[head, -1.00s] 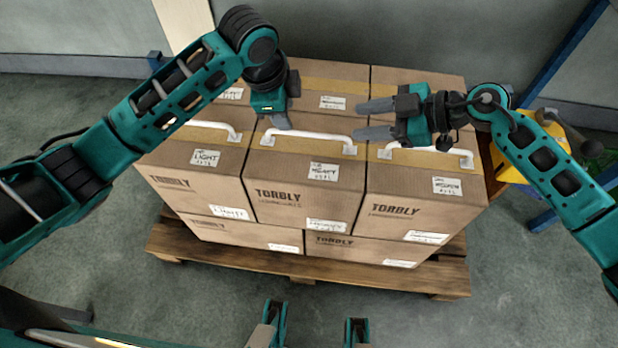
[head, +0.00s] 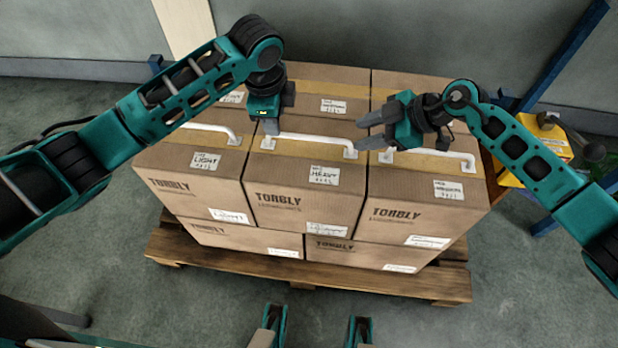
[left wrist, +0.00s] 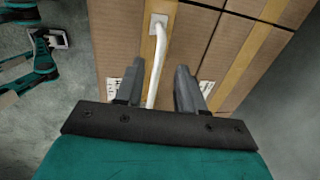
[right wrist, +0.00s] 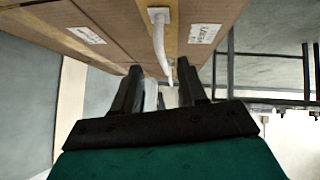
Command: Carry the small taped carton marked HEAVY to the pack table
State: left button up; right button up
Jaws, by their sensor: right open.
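The HEAVY carton (head: 300,205) is brown and taped, with a white bar handle (head: 305,139) on top. It sits at the front middle of the upper layer, between the LIGHT carton (head: 190,185) and another carton (head: 420,205). My left gripper (head: 270,128) points down at the handle's left end. In the left wrist view its fingers (left wrist: 158,73) are apart with a white handle (left wrist: 155,65) between them. My right gripper (head: 366,130) is open at the handle's right end. In the right wrist view a white handle (right wrist: 160,40) runs between its fingers (right wrist: 159,67).
The cartons are stacked on a wooden pallet (head: 220,259), with more cartons behind (head: 330,76). A yellow object (head: 540,138) and blue posts (head: 560,60) stand at the right. No pack table is identifiable.

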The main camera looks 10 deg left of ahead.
aim_at(343, 140)
pick_arm(q)
jog(key=f, duration=0.3)
jog(key=w+f, duration=0.1)
jog(key=f, duration=0.3)
jog(key=shift+w+f, duration=0.2)
pick_arm(e)
jog(key=x, duration=0.7)
jog(key=shift+a+f, duration=0.2)
pick_arm(q)
jog(key=shift+c, duration=0.3)
pick_arm(e)
jog(key=shift+c, duration=0.3)
pick_arm(q)
grip_shut()
pick_arm(e)
grip_shut()
jog(key=shift+w, duration=0.1)
